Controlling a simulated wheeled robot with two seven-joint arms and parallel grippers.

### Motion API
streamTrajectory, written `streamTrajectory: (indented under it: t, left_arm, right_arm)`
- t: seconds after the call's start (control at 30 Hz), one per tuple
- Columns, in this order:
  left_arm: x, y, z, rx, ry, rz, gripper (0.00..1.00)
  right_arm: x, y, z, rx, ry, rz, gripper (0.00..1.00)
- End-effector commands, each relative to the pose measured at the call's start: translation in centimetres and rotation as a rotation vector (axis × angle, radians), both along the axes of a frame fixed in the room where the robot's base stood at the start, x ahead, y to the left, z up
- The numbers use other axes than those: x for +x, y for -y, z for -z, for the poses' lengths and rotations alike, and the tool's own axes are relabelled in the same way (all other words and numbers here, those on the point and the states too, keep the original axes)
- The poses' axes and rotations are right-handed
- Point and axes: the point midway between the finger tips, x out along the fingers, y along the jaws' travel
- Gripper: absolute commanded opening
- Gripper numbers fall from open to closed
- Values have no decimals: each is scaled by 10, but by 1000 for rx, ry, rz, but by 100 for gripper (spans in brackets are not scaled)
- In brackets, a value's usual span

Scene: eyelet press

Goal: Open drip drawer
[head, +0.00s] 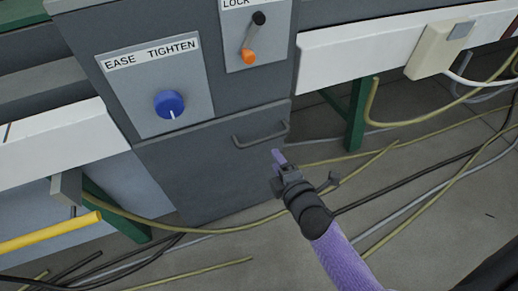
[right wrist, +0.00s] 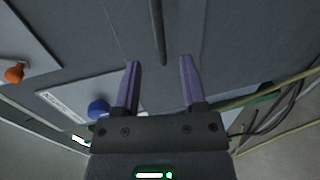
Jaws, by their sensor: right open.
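The drip drawer (head: 195,172) is the grey front panel low on the machine, and it looks closed, with its face close to the panel above. Its dark bar handle (head: 262,140) is near the panel's upper right. My right gripper (head: 279,158) is just below and in front of the handle, apart from it. In the right wrist view my right gripper (right wrist: 160,65) is open and empty. The handle (right wrist: 158,32) shows there as a dark bar ahead of the gap between the purple fingers. My left gripper is not in view.
Above the drawer are a blue knob (head: 169,103) on the EASE/TIGHTEN plate and an orange-tipped lever (head: 249,56) on the LOCK plate. A yellow bar (head: 50,231) juts in at left. Several cables (head: 400,205) cross the floor. Green legs (head: 356,113) stand beside the machine.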

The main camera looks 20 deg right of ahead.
Motion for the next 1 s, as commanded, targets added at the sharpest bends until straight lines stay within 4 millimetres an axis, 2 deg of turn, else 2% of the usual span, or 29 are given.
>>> streamTrajectory:
  t: [0.2, 0.4, 0.53, 0.77, 0.87, 1.0]
  left_arm:
    - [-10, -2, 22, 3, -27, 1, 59]
    - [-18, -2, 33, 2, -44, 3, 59]
    - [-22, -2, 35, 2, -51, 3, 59]
    - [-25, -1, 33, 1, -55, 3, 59]
    - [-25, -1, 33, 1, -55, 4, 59]
    - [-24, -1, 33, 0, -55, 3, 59]
  right_arm:
    - [50, 0, 13, -1, -1, -1, 54]
    - [82, 0, 18, 3, -3, 1, 54]
    - [90, 0, 18, 4, -3, 1, 54]
    - [91, 0, 16, 6, -3, 2, 54]
    - [91, 0, 16, 6, -3, 1, 37]
    - [91, 0, 16, 6, -3, 1, 7]
